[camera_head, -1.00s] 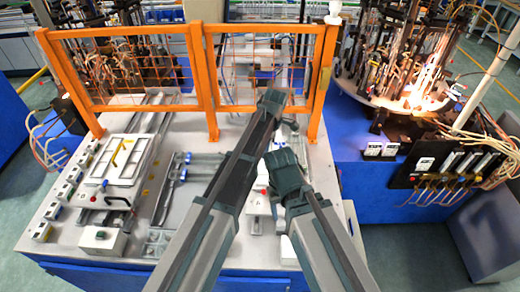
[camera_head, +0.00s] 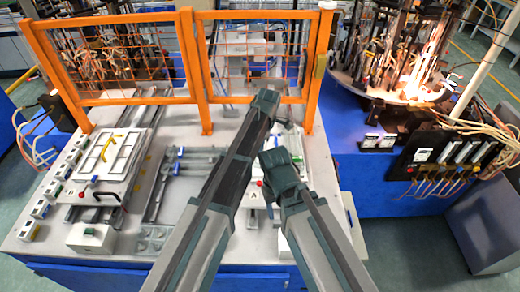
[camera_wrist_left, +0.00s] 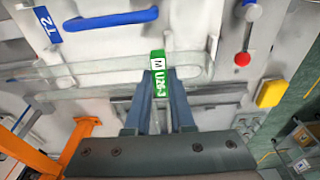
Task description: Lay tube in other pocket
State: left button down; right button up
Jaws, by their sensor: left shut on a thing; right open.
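My left gripper (camera_wrist_left: 157,85) is shut on a clear tube (camera_wrist_left: 100,72) with a green label (camera_wrist_left: 158,75) marked "M U26-3" in the left wrist view. The tube lies crosswise between the fingertips, above a grey-white machine surface. I cannot tell whether it touches that surface. In the head view the left gripper (camera_head: 266,102) reaches over the machine table near the orange fence, and the tube cannot be made out. My right gripper (camera_head: 280,160) is open and appears just below and right of the left one. I cannot make out a pocket clearly in either view.
The orange mesh fence (camera_head: 205,70) stands at the table's back. A white plate with a yellow handle (camera_head: 108,147) is at the left. The left wrist view shows a blue handle (camera_wrist_left: 110,20), a red knob (camera_wrist_left: 242,60) and a yellow block (camera_wrist_left: 271,94). A sparking machine (camera_head: 410,75) is at the right.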

pick_arm(q)
jog(key=shift+f+b, duration=1.1)
jog(key=shift+f, duration=0.45)
jog(key=c, duration=0.7)
grip_release()
jog(key=r+p, duration=0.4)
jog(key=d+r+p, duration=0.1)
jog(key=r+p, duration=0.8)
jog(key=shift+d+r, duration=0.35)
jog(key=shift+r, duration=0.05)
jog(key=shift+s+f, duration=0.1)
jog(key=shift+f, duration=0.05)
